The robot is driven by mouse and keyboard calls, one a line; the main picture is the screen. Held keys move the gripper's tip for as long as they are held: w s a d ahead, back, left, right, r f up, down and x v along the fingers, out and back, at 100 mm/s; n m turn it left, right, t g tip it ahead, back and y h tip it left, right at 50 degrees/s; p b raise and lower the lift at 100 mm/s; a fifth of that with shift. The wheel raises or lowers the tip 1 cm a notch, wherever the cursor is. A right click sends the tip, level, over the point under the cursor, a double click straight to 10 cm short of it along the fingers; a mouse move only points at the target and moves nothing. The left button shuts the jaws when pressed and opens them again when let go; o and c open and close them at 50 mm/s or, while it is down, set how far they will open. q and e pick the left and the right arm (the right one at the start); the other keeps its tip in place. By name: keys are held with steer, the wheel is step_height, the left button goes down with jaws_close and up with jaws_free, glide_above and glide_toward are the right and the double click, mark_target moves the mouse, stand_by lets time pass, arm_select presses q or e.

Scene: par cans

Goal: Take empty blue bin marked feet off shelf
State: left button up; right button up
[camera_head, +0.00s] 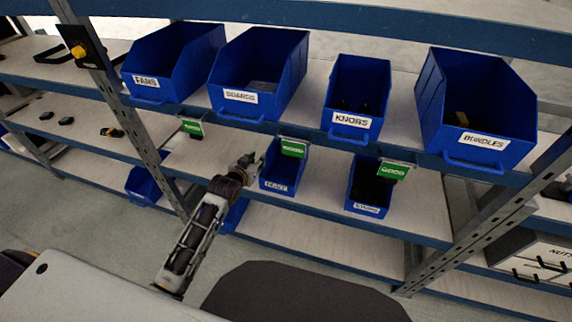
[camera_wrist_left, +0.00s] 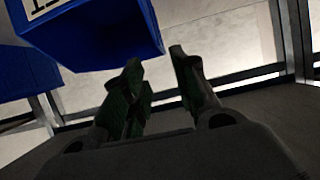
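A small blue bin (camera_head: 279,182) with a white label sits on the middle shelf; the label is hard to read in the head view but may say FEET. Its inside is dark. My left gripper (camera_head: 246,163) is raised just left of this bin, close to its left side. In the left wrist view, the gripper's two fingers (camera_wrist_left: 166,88) are apart with nothing between them. A blue bin (camera_wrist_left: 105,40) with part of a white label hangs over the upper left of that view, beyond the fingertips. I cannot tell whether they touch. My right gripper is not in view.
Bins marked KNOBS (camera_head: 354,98) and BUNDLES (camera_head: 477,110) stand on the shelf above with two others. Another small blue bin (camera_head: 367,188) stands to the right. Green tags (camera_head: 293,148) hang from the upper shelf edge. A metal post (camera_head: 130,110) rises left of the arm.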

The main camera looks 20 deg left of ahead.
arm_select(q)
steer(key=shift+f, duration=0.1)
stand_by(0.3)
steer(key=shift+x, duration=1.25)
steer(key=shift+b+x, duration=0.5)
steer(key=shift+x, duration=2.2)
steer(key=shift+w, duration=0.2)
steer(key=shift+w+f, duration=0.1)
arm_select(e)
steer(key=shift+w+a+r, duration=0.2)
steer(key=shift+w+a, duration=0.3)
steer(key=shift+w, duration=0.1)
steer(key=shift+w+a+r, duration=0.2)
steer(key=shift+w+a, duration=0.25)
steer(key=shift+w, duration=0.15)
